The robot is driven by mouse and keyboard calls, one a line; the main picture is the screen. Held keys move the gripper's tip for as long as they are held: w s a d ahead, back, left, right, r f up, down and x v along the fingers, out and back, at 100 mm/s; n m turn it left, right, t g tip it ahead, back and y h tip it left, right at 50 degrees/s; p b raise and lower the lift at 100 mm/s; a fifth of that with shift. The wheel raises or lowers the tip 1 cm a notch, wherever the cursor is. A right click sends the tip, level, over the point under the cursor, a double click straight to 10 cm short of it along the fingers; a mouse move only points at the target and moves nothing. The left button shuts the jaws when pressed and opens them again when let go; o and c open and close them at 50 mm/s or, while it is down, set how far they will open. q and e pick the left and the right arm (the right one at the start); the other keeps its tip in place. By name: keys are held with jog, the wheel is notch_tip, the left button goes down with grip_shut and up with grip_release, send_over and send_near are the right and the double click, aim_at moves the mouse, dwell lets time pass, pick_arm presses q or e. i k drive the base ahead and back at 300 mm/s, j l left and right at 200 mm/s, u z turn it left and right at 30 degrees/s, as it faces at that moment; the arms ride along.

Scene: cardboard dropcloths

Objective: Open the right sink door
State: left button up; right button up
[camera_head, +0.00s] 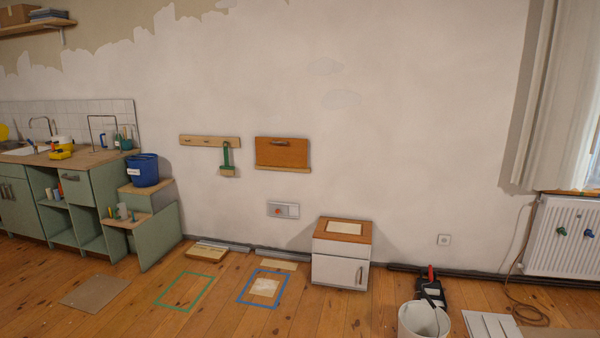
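The sink (28,150) is set in a wooden worktop on a green kitchen unit at the far left. Below it, two upright dark handles sit side by side at the left picture edge. The right sink door (26,212) is a green panel that looks closed, with its handle (10,192) near its left edge. The left door is mostly cut off by the picture edge. Neither of my grippers is in view.
Right of the door are open shelves, a drawer (76,188), a green stepped stand (150,235) and a blue bucket (143,171). A cardboard sheet (95,291) lies on the floor before the unit.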

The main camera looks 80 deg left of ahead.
aim_at(20, 190)
jog(key=u, duration=4.4)
jog(key=i+l+z, duration=0.4)
jog(key=i+z, duration=0.45)
jog(key=i, duration=0.2)
jog(key=i+z, duration=0.4)
jog(key=i, duration=0.2)
jog(key=i+u, duration=0.45)
jog(key=i+l+u, duration=0.2)
jog(key=i+u, duration=0.2)
jog(key=i, duration=0.2)
jog(key=i+j+u, duration=0.25)
jog(key=i+u, duration=0.65)
jog(key=i, duration=0.2)
jog(key=i+u, duration=0.45)
jog(key=i, duration=1.15)
jog(key=i+j, duration=0.1)
jog(key=i, duration=1.1)
jog(key=i+z, duration=0.1)
jog(key=i, duration=1.05)
jog(key=i+j, duration=0.15)
jog(key=i, duration=1)
